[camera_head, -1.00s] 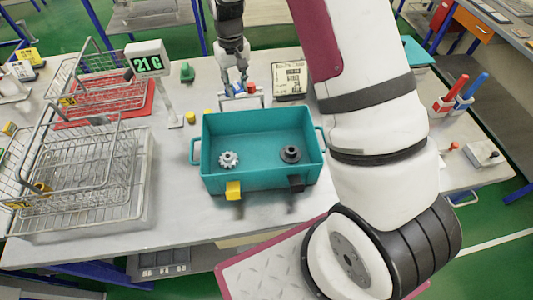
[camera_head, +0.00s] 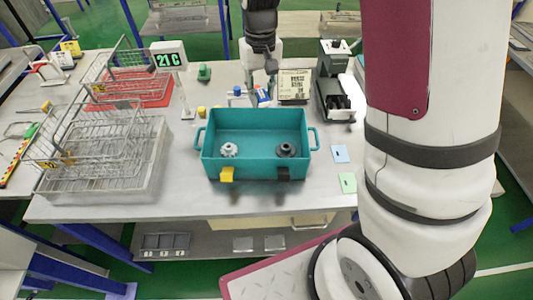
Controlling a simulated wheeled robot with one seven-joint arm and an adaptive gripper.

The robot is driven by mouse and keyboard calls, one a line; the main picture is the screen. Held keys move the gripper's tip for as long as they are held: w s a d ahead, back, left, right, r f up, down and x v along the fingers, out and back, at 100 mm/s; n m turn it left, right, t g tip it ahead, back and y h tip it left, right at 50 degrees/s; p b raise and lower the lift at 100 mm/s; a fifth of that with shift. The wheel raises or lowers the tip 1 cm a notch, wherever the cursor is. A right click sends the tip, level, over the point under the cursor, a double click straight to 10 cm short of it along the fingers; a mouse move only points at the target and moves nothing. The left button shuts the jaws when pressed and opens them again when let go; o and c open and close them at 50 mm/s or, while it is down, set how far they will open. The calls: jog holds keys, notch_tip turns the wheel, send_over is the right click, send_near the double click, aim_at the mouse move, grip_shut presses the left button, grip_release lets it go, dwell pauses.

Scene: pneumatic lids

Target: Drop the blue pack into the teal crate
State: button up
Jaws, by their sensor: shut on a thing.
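The teal crate (camera_head: 256,166) stands open on the table. A pale gear (camera_head: 229,150) and a dark gear (camera_head: 286,150) lie inside it. My gripper (camera_head: 265,82) hangs just behind the crate's back rim, near the middle of its width. It is shut on the blue pack (camera_head: 263,95), a small blue piece with some red at its fingertips. The pack shows just beyond the back rim, not inside the crate. Its height above the table is hard to tell.
Wire baskets (camera_head: 95,150) and a red tray stand at the left. A display reading 21 C (camera_head: 167,58) is behind them. A labelled box (camera_head: 294,85) and a grey machine (camera_head: 335,85) are at the back right. My arm fills the right side.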

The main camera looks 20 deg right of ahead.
notch_tip(320, 180, down, 6)
jog(key=b, duration=0.2)
dwell(0.3)
jog(key=shift+s, duration=0.1)
jog(key=o, duration=1)
notch_tip(320, 180, up, 10)
jog(key=shift+r, duration=1.05)
